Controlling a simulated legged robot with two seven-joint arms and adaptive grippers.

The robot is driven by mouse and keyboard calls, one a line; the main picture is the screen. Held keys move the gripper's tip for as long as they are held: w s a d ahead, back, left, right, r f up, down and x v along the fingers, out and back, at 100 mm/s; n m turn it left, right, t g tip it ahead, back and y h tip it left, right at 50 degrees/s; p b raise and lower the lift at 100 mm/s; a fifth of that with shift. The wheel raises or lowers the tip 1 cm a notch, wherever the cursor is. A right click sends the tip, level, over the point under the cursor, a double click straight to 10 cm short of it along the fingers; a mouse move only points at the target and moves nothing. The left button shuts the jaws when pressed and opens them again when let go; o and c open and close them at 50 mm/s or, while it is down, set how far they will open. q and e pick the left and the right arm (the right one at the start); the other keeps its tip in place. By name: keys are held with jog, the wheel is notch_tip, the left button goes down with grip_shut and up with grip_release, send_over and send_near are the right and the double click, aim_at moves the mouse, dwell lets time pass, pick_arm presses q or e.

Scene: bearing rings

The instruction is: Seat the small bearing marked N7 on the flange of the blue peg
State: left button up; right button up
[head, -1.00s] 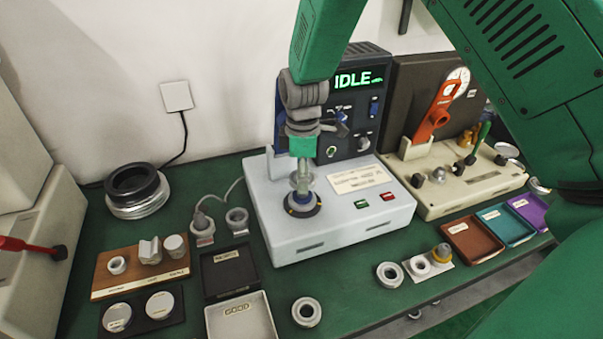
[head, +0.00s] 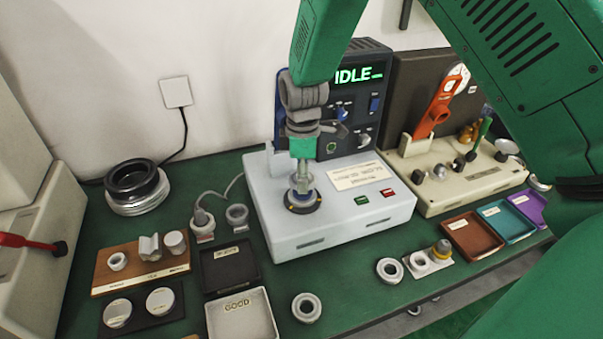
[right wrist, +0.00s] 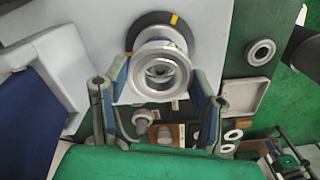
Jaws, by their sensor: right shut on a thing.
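My right gripper (head: 303,180) points down over the grey-white test box and is shut on a small metal bearing ring (head: 302,186). In the right wrist view the ring (right wrist: 160,72) sits between the two blue-grey fingertips (right wrist: 158,78). I cannot read a marking on it. The blue peg (head: 302,198) stands under the ring on a dark round base with yellow marks (head: 316,205); this base also shows behind the ring in the wrist view (right wrist: 137,32). The ring hides most of the peg, so I cannot tell whether it touches the flange. My left gripper is not in view.
Other bearing rings (head: 306,308) (head: 390,271) lie on the green bench. A black tray (head: 228,268) and a tray marked GOOD (head: 240,315) stand front left. The display unit (head: 362,105) reading IDLE rises close behind the gripper. Coloured trays (head: 472,238) are at right.

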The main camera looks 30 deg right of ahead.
jog(key=shift+f+b, duration=0.35)
jog(key=shift+f, duration=0.85)
jog(key=o, duration=1.4)
jog(key=shift+o, duration=0.2)
jog(key=shift+r, duration=0.2)
notch_tip(320, 180, up, 7)
